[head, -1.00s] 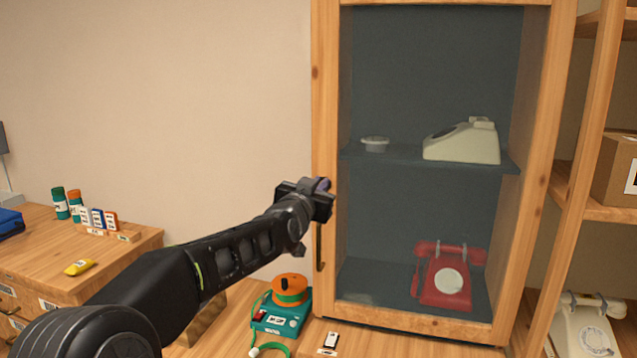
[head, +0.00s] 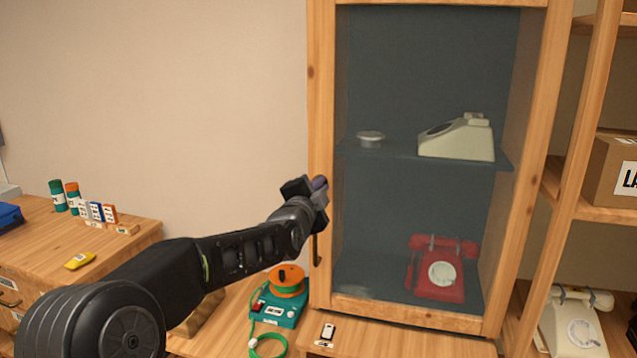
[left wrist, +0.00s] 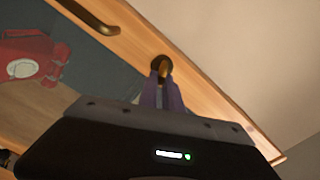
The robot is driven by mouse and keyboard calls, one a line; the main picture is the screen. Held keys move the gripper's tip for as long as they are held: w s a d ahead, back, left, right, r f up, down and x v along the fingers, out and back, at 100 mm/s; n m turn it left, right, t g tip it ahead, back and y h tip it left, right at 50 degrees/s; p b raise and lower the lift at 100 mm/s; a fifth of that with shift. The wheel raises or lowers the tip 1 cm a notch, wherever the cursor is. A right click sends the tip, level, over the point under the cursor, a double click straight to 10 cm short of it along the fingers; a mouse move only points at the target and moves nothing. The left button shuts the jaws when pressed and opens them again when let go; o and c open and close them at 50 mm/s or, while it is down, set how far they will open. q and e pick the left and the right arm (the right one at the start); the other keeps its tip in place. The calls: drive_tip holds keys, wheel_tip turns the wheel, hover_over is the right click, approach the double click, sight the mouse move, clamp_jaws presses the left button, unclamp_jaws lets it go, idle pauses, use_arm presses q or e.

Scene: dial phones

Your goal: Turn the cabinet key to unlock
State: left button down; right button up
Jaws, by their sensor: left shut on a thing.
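The glass-fronted wooden cabinet (head: 321,95) stands right of centre with its door shut. My left gripper (head: 320,184) is at the left upright of the door frame, above the dark door handle (head: 316,249). In the left wrist view its purple fingertips (left wrist: 162,92) are closed on the brass-coloured key (left wrist: 164,66) at a dark round lock in the wooden frame. The fingers hide most of the key. The handle also shows in that view (left wrist: 88,15). My right gripper is not in view.
Behind the glass are a cream phone (head: 458,139), a small pale dish (head: 370,138) and a red phone (head: 440,270). Below my left arm sits a teal device with an orange reel (head: 289,280). A shelf with a cardboard box (head: 610,165) stands right. Open wall lies left of the cabinet.

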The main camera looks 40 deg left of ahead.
use_arm(q)
drive_tip(key=m, duration=0.3)
drive_tip(key=m+p, duration=0.1)
drive_tip(key=m, duration=0.1)
drive_tip(key=shift+d+f, duration=0.1)
drive_tip(key=shift+f, duration=0.2)
drive_tip(key=shift+m, duration=0.3)
drive_tip(key=c, duration=1.5)
unclamp_jaws()
drive_tip(key=b+v, duration=0.2)
drive_tip(key=v, duration=0.5)
drive_tip(key=shift+s+d, duration=0.15)
drive_tip(key=shift+s, duration=0.2)
